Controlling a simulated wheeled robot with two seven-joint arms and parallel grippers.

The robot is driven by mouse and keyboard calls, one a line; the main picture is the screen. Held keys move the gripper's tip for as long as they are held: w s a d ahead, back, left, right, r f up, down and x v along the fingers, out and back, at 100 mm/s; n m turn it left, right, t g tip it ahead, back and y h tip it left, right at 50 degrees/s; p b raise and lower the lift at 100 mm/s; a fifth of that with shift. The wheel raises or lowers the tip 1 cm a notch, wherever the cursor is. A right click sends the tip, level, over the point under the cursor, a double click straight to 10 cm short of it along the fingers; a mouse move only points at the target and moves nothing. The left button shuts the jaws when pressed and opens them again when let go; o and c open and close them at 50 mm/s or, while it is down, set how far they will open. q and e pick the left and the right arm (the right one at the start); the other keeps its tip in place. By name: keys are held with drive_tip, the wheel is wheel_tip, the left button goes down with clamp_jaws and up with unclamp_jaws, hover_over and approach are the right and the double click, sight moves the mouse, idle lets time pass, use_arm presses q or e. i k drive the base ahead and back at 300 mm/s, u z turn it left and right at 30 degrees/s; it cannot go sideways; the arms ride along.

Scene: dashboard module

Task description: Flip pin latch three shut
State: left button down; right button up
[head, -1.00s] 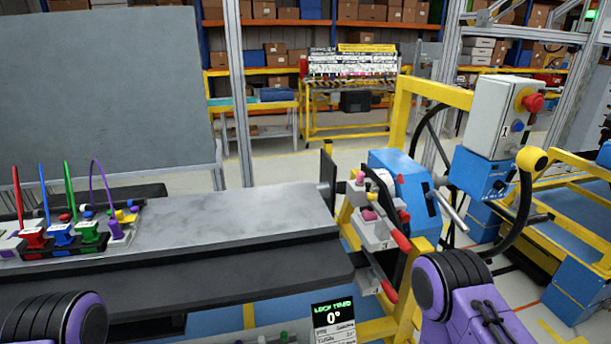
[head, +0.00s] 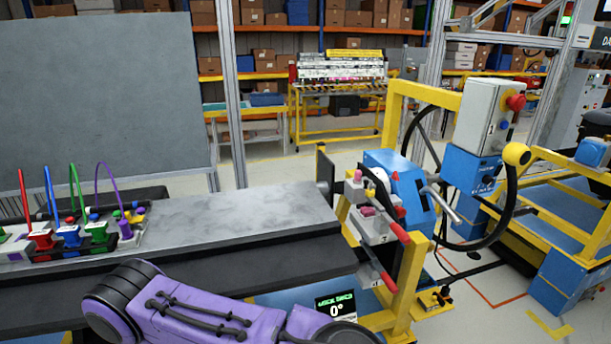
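Pin latch three is probably the grey-white block (head: 376,239) marked with a small 3 on the fixture at the right end of the workbench. A lever with a red grip (head: 389,232) reaches from this fixture down to the right. A second red grip (head: 388,282) lies lower. The pin's position is too small to read. A purple link of my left arm crosses the bottom of the head view, left of and below the fixture. Both grippers are out of view.
A grey workbench (head: 240,225) runs left from the fixture. Red, blue and green blocks with upright rods (head: 68,236) stand at its left end. A blue housing (head: 400,175) and a yellow frame (head: 410,275) adjoin the fixture.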

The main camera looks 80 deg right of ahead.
sight(367, 182)
drive_tip(key=u, duration=0.05)
drive_tip(key=k, duration=0.9)
drive_tip(key=z, duration=1.55)
